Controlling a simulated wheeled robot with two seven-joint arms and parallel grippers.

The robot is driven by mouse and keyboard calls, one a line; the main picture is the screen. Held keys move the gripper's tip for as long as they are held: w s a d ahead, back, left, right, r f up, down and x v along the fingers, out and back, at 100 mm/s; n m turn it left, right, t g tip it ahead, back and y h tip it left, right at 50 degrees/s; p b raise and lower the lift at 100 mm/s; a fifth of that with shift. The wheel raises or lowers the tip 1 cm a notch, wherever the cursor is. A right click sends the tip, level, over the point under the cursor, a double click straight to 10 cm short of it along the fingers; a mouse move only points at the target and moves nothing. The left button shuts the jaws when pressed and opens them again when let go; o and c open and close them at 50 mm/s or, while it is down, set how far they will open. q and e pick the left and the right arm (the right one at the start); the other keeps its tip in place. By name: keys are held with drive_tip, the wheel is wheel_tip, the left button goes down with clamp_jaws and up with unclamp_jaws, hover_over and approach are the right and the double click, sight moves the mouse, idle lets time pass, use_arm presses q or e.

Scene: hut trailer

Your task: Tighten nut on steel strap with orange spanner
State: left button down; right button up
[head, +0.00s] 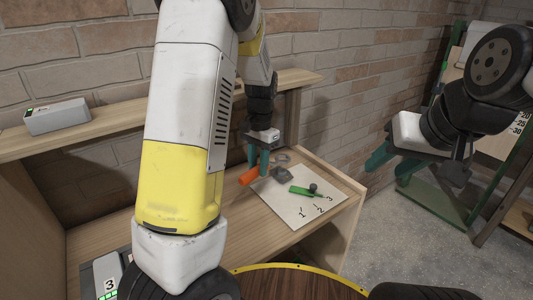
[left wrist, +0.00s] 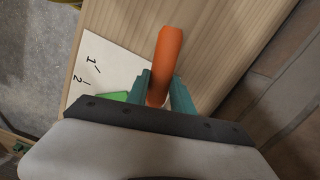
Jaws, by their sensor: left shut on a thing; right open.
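The orange spanner (head: 249,176) is held between the teal fingers of my left gripper (head: 259,162), above the bench by the upper left of a white sheet. In the left wrist view the orange handle (left wrist: 166,60) sticks out from between the fingers (left wrist: 163,92). A small grey metal piece (head: 281,173), perhaps the steel strap, is just right of the gripper; I cannot make out a nut. My right gripper (head: 388,170) is open and empty, off to the right of the bench over the floor.
The white sheet (head: 287,206) carries the marks 1, 2 and 3. A green tool (head: 303,191) with a dark round knob lies on it. A grey box (head: 57,116) sits on the shelf at left. A green-framed rack (head: 446,190) stands at right. The bench's front right is clear.

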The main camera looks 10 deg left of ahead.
use_arm(q)
wheel_tip(320, 180, down, 3)
drive_tip(key=shift+s+d+r, duration=0.1)
drive_tip(key=shift+s+d+f+n+h, duration=0.1)
drive_tip(key=shift+s+d+n, duration=0.1)
drive_tip(key=shift+d+n, duration=1.2)
drive_tip(key=shift+s+d+f+n+h, duration=0.1)
drive_tip(key=shift+s+d+n, duration=0.15)
drive_tip(key=shift+d+n, duration=1.1)
drive_tip(key=shift+s+d+f+n+h, duration=0.1)
drive_tip(key=shift+s+d+n, duration=0.1)
drive_tip(key=shift+d+n, duration=1.15)
drive_tip(key=shift+f, duration=0.3)
drive_tip(key=shift+d+f, duration=0.1)
drive_tip(key=shift+f, duration=0.65)
